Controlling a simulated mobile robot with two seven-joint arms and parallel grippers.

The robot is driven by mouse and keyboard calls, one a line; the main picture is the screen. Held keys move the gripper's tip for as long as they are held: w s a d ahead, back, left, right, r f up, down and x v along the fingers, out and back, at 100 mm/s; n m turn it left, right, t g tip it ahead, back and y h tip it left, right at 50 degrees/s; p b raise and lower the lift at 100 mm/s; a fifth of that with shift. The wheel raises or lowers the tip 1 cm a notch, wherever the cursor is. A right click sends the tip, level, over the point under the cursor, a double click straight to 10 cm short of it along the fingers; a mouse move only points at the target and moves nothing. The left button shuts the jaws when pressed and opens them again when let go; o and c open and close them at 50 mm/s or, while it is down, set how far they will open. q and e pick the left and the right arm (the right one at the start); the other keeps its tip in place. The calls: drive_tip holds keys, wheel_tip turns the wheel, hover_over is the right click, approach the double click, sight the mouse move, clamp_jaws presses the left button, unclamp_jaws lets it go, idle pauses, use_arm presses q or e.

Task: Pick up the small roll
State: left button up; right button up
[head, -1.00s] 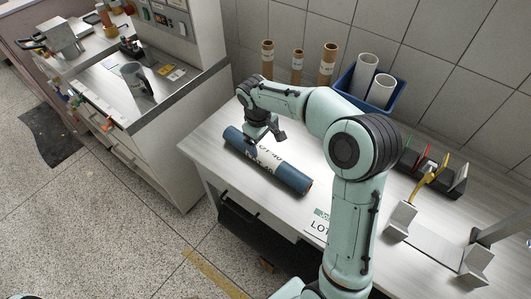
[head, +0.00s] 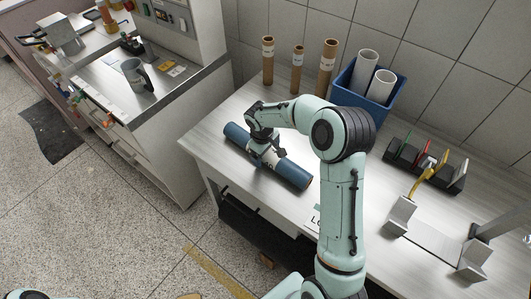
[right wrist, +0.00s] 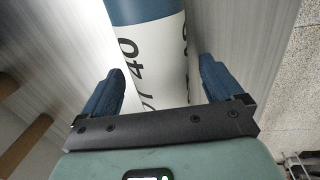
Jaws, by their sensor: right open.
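A blue roll (head: 294,175) with a white printed label around its middle lies on its side on the light table. The same roll also fills the upper middle of the right wrist view (right wrist: 145,12), with "40" readable on its label. My right gripper (head: 266,158) is at the roll's labelled middle, covering part of it. In the right wrist view the gripper (right wrist: 160,72) is open, with one dark finger on each side of the roll. Whether the fingers touch it I cannot tell. My left gripper is not in view.
Several upright brown tubes (head: 298,69) stand along the wall, beside a blue bin (head: 363,94) holding white tubes. A black rack (head: 405,153) and metal stands (head: 401,214) are at the right. A mug (head: 136,75) stands on the left bench.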

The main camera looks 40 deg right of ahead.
drive_tip(key=c, duration=1.4)
drive_tip(key=shift+r, duration=0.1)
drive_tip(key=shift+c, duration=0.9)
drive_tip(key=shift+r, duration=0.1)
